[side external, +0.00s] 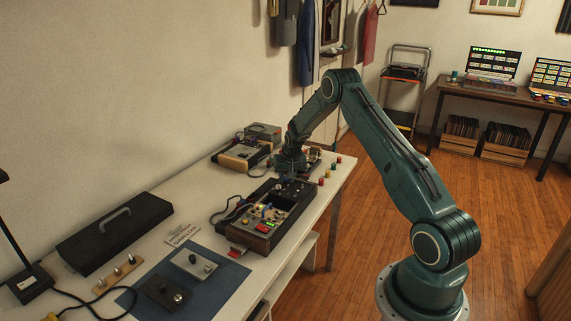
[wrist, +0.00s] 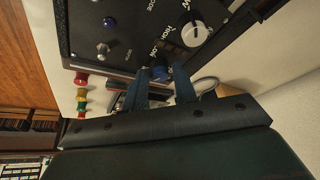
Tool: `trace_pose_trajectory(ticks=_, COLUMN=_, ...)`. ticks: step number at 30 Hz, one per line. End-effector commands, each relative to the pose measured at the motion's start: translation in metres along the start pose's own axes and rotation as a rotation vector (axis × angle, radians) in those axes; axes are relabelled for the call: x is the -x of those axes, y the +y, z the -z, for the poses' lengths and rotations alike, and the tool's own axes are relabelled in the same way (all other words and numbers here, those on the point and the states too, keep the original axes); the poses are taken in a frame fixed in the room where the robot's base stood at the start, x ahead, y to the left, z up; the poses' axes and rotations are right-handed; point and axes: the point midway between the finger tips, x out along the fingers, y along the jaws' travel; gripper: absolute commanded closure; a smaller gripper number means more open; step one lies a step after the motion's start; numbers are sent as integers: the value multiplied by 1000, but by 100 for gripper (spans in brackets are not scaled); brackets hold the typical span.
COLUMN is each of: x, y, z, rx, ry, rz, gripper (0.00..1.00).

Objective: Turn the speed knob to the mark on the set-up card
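The dark console (side external: 262,238) stands on the white table. Which one is the speed knob I cannot tell; the printing is only partly legible.
A blue mat (side external: 215,280) with small control boxes lies at the near end. A dark case (side external: 115,232) sits along the wall. Cables and a tan device (side external: 241,156) are behind the console. Several coloured knobs (side external: 327,176) stand by the table's far right edge.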

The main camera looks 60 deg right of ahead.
Motion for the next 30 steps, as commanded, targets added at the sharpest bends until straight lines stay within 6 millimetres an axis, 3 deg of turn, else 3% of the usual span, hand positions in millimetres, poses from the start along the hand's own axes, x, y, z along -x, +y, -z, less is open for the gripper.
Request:
trace_pose_trajectory(ticks=26, x=-1, y=6, z=2, rx=566, ry=-20, rz=233, gripper=72)
trace_pose_trajectory(ticks=30, x=20, y=10, z=5, rx=569, ry=-18, rz=234, gripper=72)
